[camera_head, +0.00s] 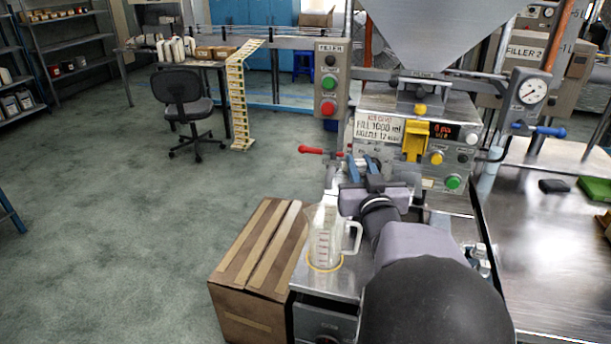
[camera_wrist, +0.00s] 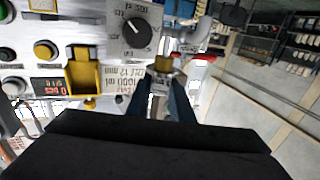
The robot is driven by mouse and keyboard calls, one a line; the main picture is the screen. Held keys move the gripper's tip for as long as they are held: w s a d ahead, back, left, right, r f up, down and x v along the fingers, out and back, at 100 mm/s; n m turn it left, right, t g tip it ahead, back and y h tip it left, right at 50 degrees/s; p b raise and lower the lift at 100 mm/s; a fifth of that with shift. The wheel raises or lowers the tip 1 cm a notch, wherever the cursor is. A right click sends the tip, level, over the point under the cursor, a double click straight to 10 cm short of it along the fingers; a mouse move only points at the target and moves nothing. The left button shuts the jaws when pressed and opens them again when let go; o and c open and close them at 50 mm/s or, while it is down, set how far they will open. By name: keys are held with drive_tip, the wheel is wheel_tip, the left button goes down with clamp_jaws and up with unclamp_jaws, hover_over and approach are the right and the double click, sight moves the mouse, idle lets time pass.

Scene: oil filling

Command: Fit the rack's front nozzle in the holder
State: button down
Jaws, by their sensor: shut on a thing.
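My gripper (camera_wrist: 162,88) has its blue fingers shut on a small metal nozzle (camera_wrist: 159,84), seen between the fingertips in the wrist view. A brass collar (camera_wrist: 163,64), apparently the holder, shows right at the nozzle's far end; I cannot tell whether the two are joined or only lined up. In the head view my gripper (camera_head: 362,166) is at the filler's left front, beside the red-handled valve (camera_head: 310,150). The nozzle is hidden there by my fingers and wrist. Several small metal pieces (camera_head: 481,262), perhaps the rack's other nozzles, show right of my arm.
A clear measuring jug (camera_head: 325,240) stands below and left of my gripper on a steel stand. A cardboard box (camera_head: 250,265) is left of it. The filler panel (camera_head: 425,135) with its dial (camera_wrist: 137,33) and yellow bracket (camera_wrist: 84,75) is close by.

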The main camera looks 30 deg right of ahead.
drive_tip(key=s+d+f+m+g+h+b, duration=0.1)
drive_tip(key=s+d+m+g+h, duration=0.2)
drive_tip(key=s, duration=0.6)
drive_tip(key=d+h, duration=0.2)
drive_tip(key=d, duration=0.1)
drive_tip(key=shift+s+d+m, duration=0.2)
drive_tip(key=shift+s+m, duration=0.2)
drive_tip(key=shift+f+b, duration=0.25)
drive_tip(key=shift+b, duration=0.05)
drive_tip(key=shift+w+d+f, duration=0.1)
drive_tip(key=shift+w+f, duration=0.05)
drive_tip(key=shift+f, duration=0.3)
drive_tip(key=shift+w+d+f, duration=0.1)
drive_tip(key=shift+w+f, duration=0.05)
drive_tip(key=shift+f, duration=0.3)
drive_tip(key=shift+p+x, duration=0.85)
drive_tip(key=shift+p, duration=1.15)
drive_tip(key=x, duration=0.4)
drive_tip(key=shift+w+d+f, duration=0.2)
drive_tip(key=shift+d+f, duration=0.1)
drive_tip(key=shift+f, duration=0.1)
